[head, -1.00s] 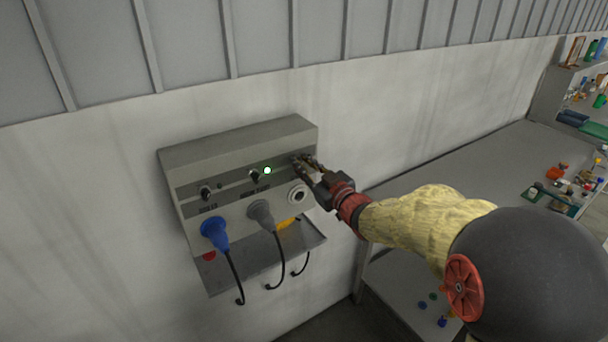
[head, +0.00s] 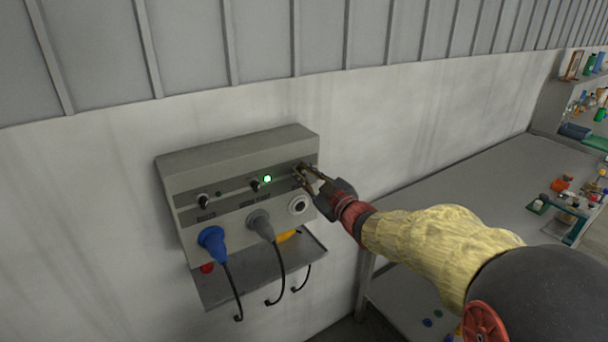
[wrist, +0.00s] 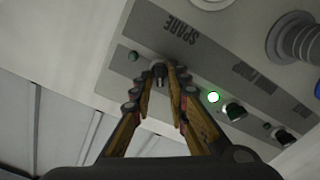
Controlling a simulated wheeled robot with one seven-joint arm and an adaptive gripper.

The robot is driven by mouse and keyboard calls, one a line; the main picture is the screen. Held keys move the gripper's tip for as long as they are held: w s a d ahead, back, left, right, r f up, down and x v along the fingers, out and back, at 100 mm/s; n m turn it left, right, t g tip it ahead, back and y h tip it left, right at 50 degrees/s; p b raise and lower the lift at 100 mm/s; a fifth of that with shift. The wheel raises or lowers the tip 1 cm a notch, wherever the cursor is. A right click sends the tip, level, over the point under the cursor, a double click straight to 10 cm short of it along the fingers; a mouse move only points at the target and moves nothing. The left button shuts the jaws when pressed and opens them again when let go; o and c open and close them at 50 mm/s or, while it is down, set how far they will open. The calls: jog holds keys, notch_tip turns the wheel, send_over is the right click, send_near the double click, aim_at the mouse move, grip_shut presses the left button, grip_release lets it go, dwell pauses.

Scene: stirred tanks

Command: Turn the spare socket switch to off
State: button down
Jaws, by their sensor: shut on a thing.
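The spare socket switch (wrist: 159,70) is a small dark knob on the panel below the upside-down SPARE label (wrist: 181,32) in the wrist view. My gripper (wrist: 161,77) is shut on this knob, with a fingertip on each side of it. In the head view my gripper (head: 301,172) reaches the right end of the grey socket box (head: 238,146) and hides the knob. The small green lamp (wrist: 133,57) beside the spare switch looks dark. The spare socket (head: 299,205) below is empty.
The middle switch (head: 254,185) has a brightly lit green lamp (head: 267,179). A left switch (head: 204,202) is further along. A blue plug (head: 212,241) and a grey plug (head: 261,224) sit in the other sockets. A cluttered bench (head: 470,185) stands to the right.

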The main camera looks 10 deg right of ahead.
jog(key=c, duration=2)
grip_release()
jog(key=shift+o, duration=0.2)
jog(key=v, duration=1.2)
